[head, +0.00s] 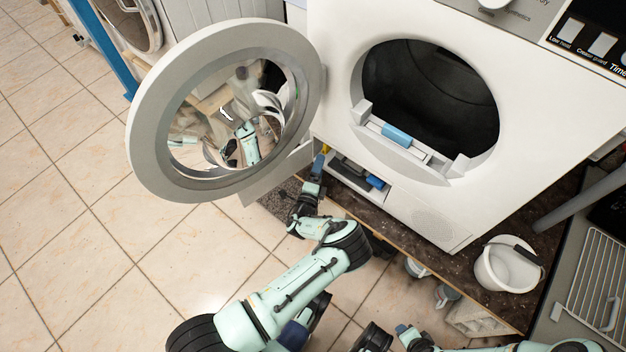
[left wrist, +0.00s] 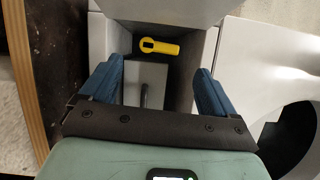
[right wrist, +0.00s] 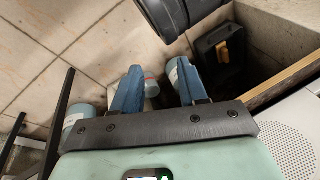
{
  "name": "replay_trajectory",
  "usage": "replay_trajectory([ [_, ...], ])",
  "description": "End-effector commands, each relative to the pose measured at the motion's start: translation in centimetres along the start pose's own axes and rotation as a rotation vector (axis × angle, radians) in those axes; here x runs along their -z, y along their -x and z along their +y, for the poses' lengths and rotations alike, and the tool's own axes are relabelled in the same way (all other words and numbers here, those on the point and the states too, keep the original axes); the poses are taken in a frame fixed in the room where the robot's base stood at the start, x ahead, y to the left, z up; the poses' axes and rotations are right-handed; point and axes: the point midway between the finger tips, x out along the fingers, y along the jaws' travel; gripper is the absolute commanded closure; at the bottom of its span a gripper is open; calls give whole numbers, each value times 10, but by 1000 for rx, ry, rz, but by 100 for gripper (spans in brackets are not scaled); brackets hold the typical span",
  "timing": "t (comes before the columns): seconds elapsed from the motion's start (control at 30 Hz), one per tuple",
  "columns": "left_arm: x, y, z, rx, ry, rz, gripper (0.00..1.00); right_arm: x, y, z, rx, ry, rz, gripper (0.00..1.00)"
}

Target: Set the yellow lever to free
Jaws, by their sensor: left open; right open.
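The yellow lever (left wrist: 160,46) lies inside a narrow grey recess, seen in the left wrist view. It points sideways there, with a dark spot at its left end. In the head view only a small bit of yellow (head: 325,149) shows at the compartment's left end. My left gripper (left wrist: 155,90) is open, its two blue fingers reaching toward the recess, one on either side of the lever and short of it. It also shows in the head view (head: 317,168) at the machine's lower front. My right gripper (right wrist: 157,85) is open and empty, low in front of the plinth.
The dryer's round door (head: 147,118) hangs open to the left, close to my left arm. An open lower compartment (head: 390,195) holds a blue-handled part. A white bucket (head: 507,265) stands at the right on the dark plinth top (head: 458,268). Bottles stand near my right gripper.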

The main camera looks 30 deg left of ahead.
Motion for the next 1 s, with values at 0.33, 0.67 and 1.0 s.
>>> replay_trajectory([
  [0.33,0,53,0,0,-1,1,11,-22,16,-5,3,4,-68,57],
  [0.67,0,58,0,0,0,1,11,-24,16,-5,3,4,-74,57],
  [1.0,0,58,0,0,0,1,11,-24,16,-5,3,4,-73,57],
])
